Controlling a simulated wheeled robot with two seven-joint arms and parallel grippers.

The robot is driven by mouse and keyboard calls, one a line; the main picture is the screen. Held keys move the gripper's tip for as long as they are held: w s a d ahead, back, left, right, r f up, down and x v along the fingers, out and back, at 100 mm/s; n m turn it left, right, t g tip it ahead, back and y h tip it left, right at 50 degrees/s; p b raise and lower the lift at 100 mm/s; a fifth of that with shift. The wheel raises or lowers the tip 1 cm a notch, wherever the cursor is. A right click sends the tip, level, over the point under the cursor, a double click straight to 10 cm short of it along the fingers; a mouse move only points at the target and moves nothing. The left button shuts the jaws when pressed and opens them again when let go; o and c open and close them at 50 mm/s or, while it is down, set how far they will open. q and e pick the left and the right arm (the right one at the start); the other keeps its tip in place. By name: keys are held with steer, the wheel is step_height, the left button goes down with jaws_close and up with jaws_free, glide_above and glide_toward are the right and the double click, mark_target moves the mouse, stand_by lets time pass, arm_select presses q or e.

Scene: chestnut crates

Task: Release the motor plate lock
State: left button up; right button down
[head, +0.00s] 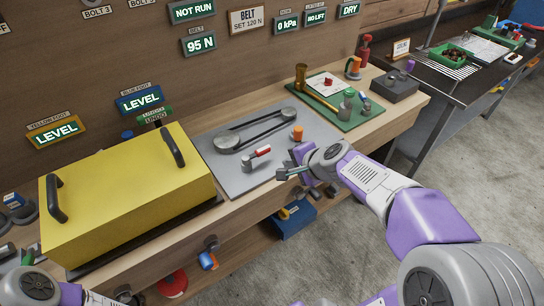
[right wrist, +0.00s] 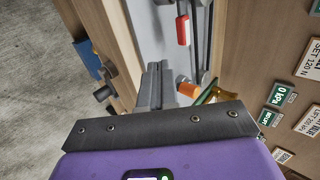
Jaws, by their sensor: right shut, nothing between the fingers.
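A grey plate (head: 228,178) on the bench carries a belt (head: 262,127) around two round pulleys. A small lever with a red handle (head: 262,151) lies on the plate near its front; it also shows in the right wrist view (right wrist: 182,30). An orange knob (head: 297,133) stands at the plate's right side, also in the right wrist view (right wrist: 188,89). I cannot tell for sure which part is the motor plate lock. My right gripper (head: 281,174) is shut and empty, over the plate's front right edge, apart from the red handle.
A yellow cover with black handles (head: 125,190) stands left of the plate. A green mat (head: 345,118) with tools lies to the right. Below the front edge are a blue bin (head: 293,222) and several knobs. Wall signs include "95 N" (head: 200,43) and "BELT SET 120 N" (head: 247,19).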

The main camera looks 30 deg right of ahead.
mark_target(256, 155)
steer(key=b+x, duration=0.1)
steer(key=x, duration=0.6)
steer(key=w+p, duration=0.1)
steer(key=p, duration=0.1)
steer(key=w+p, duration=0.1)
steer(key=p, duration=0.2)
steer(key=shift+w+a+r, duration=0.1)
steer(key=shift+a+r, duration=0.05)
steer(key=shift+r, duration=0.2)
steer(key=shift+w+p, duration=0.5)
steer(key=shift+p, duration=0.3)
steer(key=shift+w+f+p, duration=0.2)
steer(key=shift+w+p, duration=0.15)
